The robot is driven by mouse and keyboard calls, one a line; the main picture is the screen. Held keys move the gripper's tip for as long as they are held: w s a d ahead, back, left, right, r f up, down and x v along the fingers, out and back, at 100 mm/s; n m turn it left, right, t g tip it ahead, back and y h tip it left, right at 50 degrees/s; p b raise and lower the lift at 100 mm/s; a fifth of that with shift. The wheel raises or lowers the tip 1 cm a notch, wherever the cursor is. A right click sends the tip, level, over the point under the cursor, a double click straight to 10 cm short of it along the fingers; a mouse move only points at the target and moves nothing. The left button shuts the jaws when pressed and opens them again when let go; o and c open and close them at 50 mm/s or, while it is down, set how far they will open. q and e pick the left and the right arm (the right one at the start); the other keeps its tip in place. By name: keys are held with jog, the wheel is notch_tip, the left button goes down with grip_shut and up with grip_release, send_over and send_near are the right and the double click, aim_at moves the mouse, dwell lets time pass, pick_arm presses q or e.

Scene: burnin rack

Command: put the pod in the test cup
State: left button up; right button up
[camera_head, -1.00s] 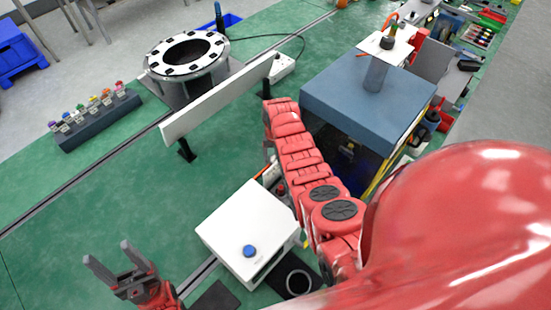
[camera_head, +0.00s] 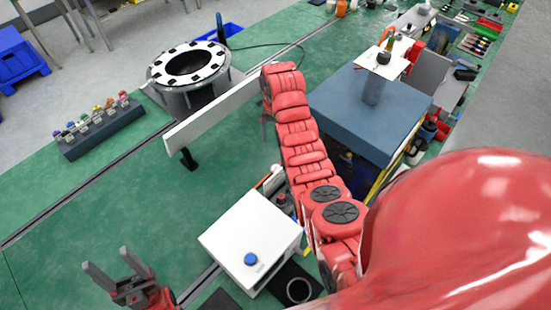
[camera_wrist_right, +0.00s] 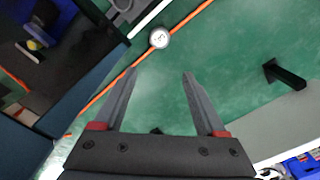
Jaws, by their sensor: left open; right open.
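No thing in view can be told for certain as the pod or the test cup. A dark rack (camera_head: 104,132) at the left of the head view holds several small pieces with coloured tops. A black plate with a pale ring (camera_head: 299,290) lies beside the white box at the bottom. A small white round piece (camera_wrist_right: 160,38) lies by an orange line in the right wrist view. My left gripper (camera_head: 104,262) is open and empty over the green surface. My right gripper (camera_wrist_right: 158,75) is open and empty above the green surface; its arm mostly hides it in the head view.
A white box with a blue button (camera_head: 245,225) stands near the front. A blue-topped box (camera_head: 350,115) stands right of my right arm. A white upright panel (camera_head: 210,118) and a round flanged fixture (camera_head: 188,68) stand further back. Green surface is clear left of the white box.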

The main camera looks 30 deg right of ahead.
jog(key=b, duration=0.9)
send_near(276, 168)
jog(key=shift+w+d+f, duration=0.15)
jog(key=shift+w+f, duration=0.1)
jog(key=shift+w, duration=0.4)
jog(key=shift+f, duration=0.8)
jog(key=shift+f+p, duration=0.6)
jog(key=shift+p, duration=0.2)
jog(key=f+p, duration=0.1)
jog(key=s+f+p, duration=0.1)
jog(key=p, duration=0.1)
jog(key=shift+s+a+f, duration=0.2)
jog(key=shift+s, duration=0.05)
jog(key=shift+f, duration=0.7)
jog(key=shift+w+f, duration=0.1)
jog(key=shift+f, duration=0.75)
